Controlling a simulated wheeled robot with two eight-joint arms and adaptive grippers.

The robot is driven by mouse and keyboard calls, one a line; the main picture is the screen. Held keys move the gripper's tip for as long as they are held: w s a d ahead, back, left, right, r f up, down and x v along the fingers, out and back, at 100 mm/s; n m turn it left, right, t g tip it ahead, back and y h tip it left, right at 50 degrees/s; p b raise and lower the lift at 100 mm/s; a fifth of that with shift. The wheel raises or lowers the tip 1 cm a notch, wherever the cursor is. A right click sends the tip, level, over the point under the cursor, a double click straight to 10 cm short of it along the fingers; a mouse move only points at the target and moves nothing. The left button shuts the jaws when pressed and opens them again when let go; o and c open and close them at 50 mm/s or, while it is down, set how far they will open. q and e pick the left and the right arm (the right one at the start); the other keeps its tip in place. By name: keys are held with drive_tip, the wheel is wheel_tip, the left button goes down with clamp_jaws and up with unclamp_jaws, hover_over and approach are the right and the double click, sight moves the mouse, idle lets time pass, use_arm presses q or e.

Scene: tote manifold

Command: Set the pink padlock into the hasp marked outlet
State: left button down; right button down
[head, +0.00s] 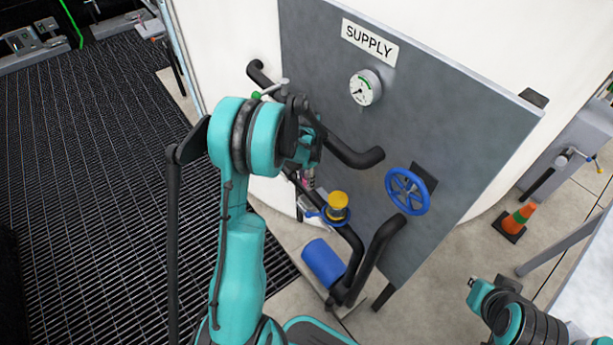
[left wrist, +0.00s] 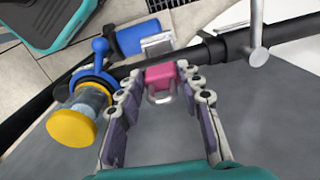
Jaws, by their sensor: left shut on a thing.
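My left gripper (left wrist: 160,88) is shut on the pink padlock (left wrist: 161,75), which sits between its fingertips with the silver shackle facing back toward the palm. In the head view my left arm covers most of the gripper, and only a small bit of pink (head: 307,183) shows below the wrist. The padlock is close to the black piping at the panel's lower left. I cannot make out a hasp or a label reading outlet in either view. Of my right arm, only links show at the lower right of the head view.
A grey panel (head: 450,150) carries a SUPPLY sign (head: 369,42), a gauge (head: 365,88), a blue handwheel (head: 407,191) and black pipes (head: 385,250). A yellow-capped clear bowl (head: 337,205) and blue cylinder (head: 323,262) stand near the gripper.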

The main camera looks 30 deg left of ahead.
use_arm(q)
drive_tip(key=shift+f+b, duration=1)
drive_tip(key=shift+f, duration=0.7)
wheel_tip(320, 180, down, 2)
drive_tip(key=shift+f+b, duration=0.25)
drive_tip(key=shift+b, duration=0.8)
drive_tip(key=shift+f+b, duration=0.3)
drive_tip(key=shift+f, duration=1.85)
drive_tip(key=c, duration=0.9)
unclamp_jaws()
